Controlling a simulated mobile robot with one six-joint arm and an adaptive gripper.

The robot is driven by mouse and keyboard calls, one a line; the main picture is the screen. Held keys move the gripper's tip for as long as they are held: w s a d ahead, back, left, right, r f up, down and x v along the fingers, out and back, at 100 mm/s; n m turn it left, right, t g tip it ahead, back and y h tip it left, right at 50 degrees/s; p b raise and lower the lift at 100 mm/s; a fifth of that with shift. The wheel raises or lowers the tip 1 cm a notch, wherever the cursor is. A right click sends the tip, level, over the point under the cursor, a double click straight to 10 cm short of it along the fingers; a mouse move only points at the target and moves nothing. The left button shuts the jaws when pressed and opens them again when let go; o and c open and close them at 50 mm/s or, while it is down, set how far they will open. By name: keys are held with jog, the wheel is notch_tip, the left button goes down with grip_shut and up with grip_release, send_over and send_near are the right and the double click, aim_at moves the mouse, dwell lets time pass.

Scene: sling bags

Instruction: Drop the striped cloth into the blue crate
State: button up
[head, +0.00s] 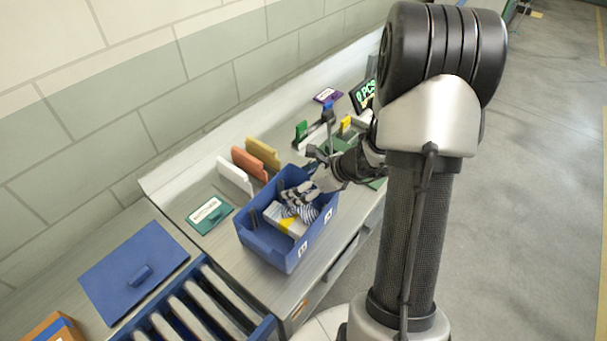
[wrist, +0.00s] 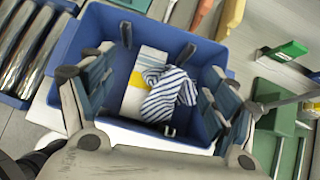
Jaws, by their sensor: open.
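The blue crate (head: 270,249) stands on the grey bench in the head view. It also shows in the wrist view (wrist: 100,27). The striped cloth (wrist: 170,92), blue and white and crumpled, lies inside the crate, against a white and yellow box (wrist: 135,84). In the head view the cloth (head: 308,212) is partly hidden by my gripper (head: 297,192). My gripper (wrist: 158,92) is open over the crate, its fingers on either side of the cloth and apart from it in the wrist view. Exact height above the cloth cannot be told.
White, orange and yellow upright dividers (head: 250,163) stand behind the crate. A green labelled card (head: 209,214) lies to its left. A roller conveyor (head: 205,306) and a blue lid (head: 134,270) are at the lower left. A green tray (wrist: 279,127) is beside the crate.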

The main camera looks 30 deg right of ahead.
jog(key=shift+s+d+r+p, duration=0.15)
jog(key=shift+r+p, duration=0.3)
jog(key=shift+p, duration=0.35)
jog(key=shift+f, duration=0.1)
jog(key=v, duration=1.2)
jog(key=shift+a+r, duration=0.2)
jog(key=shift+r, duration=0.05)
